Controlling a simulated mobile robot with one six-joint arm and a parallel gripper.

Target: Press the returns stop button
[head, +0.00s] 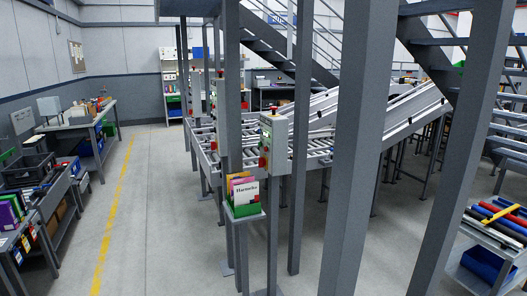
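Several pale control boxes with red buttons stand along the near end of a grey roller conveyor (321,143). The nearest box (277,135) is on a post at the middle, with a red button (262,162) low on its left side. A second box (213,98) is further left, partly hidden by a grey post, with a red button (213,146) below it. A third box (186,96) stands behind. Any labels are too small to read, so I cannot tell which is the returns stop button. My gripper is not in view.
Thick grey posts (358,150) and a staircase (275,45) block the centre and right. A small stand (243,212) holds a green bin of books before the boxes. Workbenches (75,125) line the left. A cart (490,240) stands right. The floor by the yellow line (112,215) is clear.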

